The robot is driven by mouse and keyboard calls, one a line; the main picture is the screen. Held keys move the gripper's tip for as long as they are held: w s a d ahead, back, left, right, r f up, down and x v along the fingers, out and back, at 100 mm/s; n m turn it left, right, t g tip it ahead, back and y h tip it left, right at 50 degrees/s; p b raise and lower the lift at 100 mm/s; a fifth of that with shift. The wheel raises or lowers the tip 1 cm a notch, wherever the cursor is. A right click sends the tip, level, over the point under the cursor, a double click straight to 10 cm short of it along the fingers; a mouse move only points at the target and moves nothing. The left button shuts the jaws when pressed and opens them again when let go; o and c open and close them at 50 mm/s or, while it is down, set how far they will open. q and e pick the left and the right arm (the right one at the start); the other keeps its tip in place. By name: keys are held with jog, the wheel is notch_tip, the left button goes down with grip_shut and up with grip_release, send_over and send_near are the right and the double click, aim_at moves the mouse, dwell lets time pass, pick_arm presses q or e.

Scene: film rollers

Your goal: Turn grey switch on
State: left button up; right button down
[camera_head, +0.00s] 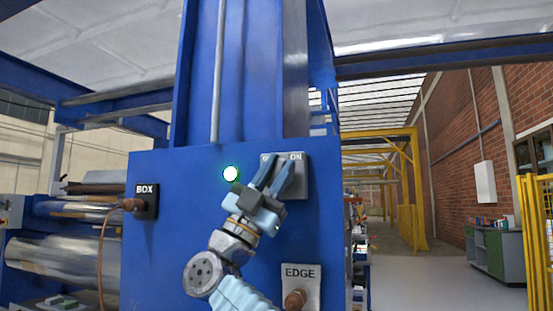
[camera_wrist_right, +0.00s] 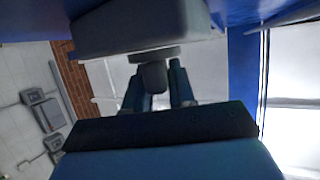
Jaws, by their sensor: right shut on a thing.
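The grey switch plate (camera_head: 298,182) is on the front of the blue cabinet, with "ON" readable at its top right and the other label partly hidden. My right gripper (camera_head: 277,164) is up against this plate and covers its middle. In the right wrist view, the dark switch knob (camera_wrist_right: 153,77) sits between the two fingers of my right gripper (camera_wrist_right: 157,88), below the grey plate (camera_wrist_right: 140,25). The gripper is shut on the knob. A round light (camera_head: 230,173) left of the plate glows whitish green. My left gripper is not in view.
A black "BOX" plate (camera_head: 146,201) with a plugged brown cable is on the cabinet's left. A grey "EDGE" plate (camera_head: 300,278) with a brown plug is below the switch. Film rollers (camera_head: 65,261) stand at left. Open floor (camera_head: 430,280) lies at right.

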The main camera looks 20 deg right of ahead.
jog(key=shift+r+m+g+y+p, duration=0.15)
jog(key=shift+m+g+y+p, duration=0.45)
jog(key=shift+m+g+p, duration=1.2)
jog(key=m+g, duration=0.1)
jog(key=g, duration=0.1)
jog(key=shift+m+g, duration=0.3)
jog(key=shift+d+y, duration=0.1)
jog(key=shift+y, duration=0.2)
jog(key=c, duration=1)
grip_release()
jog(key=shift+c, duration=0.2)
